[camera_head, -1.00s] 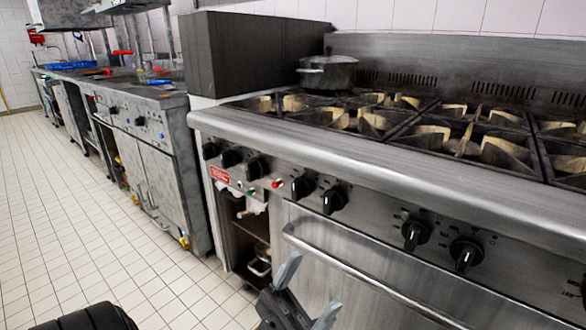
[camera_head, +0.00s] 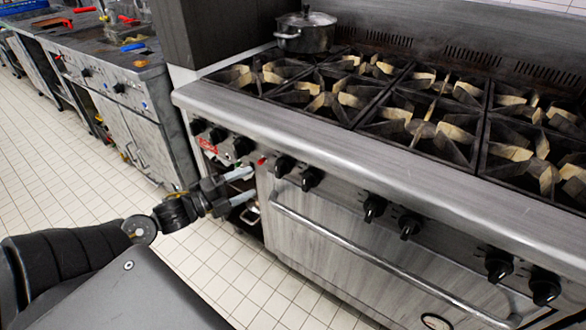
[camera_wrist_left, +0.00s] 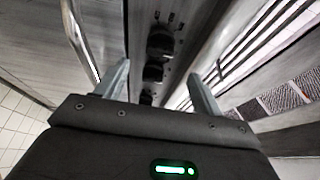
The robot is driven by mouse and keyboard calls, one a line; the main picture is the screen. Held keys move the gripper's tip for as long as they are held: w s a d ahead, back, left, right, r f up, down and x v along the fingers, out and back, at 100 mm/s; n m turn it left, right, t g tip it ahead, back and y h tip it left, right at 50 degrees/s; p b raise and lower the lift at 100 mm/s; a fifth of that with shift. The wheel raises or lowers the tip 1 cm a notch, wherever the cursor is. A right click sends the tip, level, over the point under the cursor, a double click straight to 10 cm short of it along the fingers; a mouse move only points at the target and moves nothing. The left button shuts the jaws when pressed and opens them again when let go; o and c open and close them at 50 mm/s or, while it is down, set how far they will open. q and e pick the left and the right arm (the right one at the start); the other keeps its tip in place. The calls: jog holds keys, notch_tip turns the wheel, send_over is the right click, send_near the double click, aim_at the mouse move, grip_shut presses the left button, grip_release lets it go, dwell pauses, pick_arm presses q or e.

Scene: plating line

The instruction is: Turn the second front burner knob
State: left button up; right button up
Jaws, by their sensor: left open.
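A row of black burner knobs runs along the front panel of the steel stove (camera_head: 300,130). Two of them, a knob (camera_head: 284,165) and a knob (camera_head: 312,179), sit just right of the red button; more knobs lie further right. I cannot tell which is the second front burner knob. My left gripper (camera_head: 251,185) is open and empty in front of the panel, below and left of these two, its fingers pointing right. In the left wrist view, several knobs, the nearest a black knob (camera_wrist_left: 160,44), show beyond and between the open fingers (camera_wrist_left: 160,82). My right gripper is not in view.
The oven door handle (camera_head: 380,258) runs below the knobs. The stove's rounded front edge (camera_head: 330,145) juts above them. A lidded pot (camera_head: 305,31) stands on the back left of the burners. Tiled floor (camera_head: 210,265) is clear at lower left.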

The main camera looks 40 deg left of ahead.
aim_at(275, 172)
pick_arm(q)
jog(key=x, duration=1.1)
jog(key=shift+s, duration=0.1)
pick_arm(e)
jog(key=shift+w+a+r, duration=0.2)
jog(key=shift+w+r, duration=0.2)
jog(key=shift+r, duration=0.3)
